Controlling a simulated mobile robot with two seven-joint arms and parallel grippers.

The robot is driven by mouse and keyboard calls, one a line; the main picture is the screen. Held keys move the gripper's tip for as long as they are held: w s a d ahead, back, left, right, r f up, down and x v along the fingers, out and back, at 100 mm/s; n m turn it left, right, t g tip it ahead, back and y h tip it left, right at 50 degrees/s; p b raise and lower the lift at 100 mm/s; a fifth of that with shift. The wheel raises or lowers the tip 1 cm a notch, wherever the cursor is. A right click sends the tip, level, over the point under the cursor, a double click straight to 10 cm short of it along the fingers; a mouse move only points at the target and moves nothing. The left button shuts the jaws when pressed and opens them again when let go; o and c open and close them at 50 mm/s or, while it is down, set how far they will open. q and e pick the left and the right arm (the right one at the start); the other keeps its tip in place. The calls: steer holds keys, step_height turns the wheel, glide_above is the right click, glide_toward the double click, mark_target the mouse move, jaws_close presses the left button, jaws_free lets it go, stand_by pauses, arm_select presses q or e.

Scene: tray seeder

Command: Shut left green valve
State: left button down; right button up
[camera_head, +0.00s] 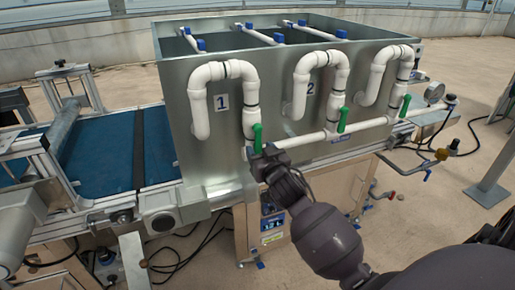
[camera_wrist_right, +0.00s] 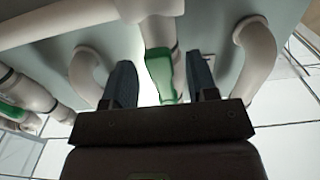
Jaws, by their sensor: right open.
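The left green valve handle (camera_head: 257,138) stands upright on the white pipe below the number 1 label, at the front of the grey metal tank. My right gripper (camera_head: 264,156) is right at it, just below and in front, and covers its lower surroundings. In the right wrist view the green handle (camera_wrist_right: 160,78) lies between the two open fingers of my right gripper (camera_wrist_right: 163,84). A gap shows on each side of the handle, wider on the left; I see no clear contact. My left gripper is not in view.
Two more green handles, the middle one (camera_head: 343,119) and the right one (camera_head: 405,105), stand upright along the same white pipe. The grey tank (camera_head: 190,110) rises behind. A blue conveyor belt (camera_head: 105,150) runs at left.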

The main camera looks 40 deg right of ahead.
steer(key=shift+x, duration=1)
jaws_close()
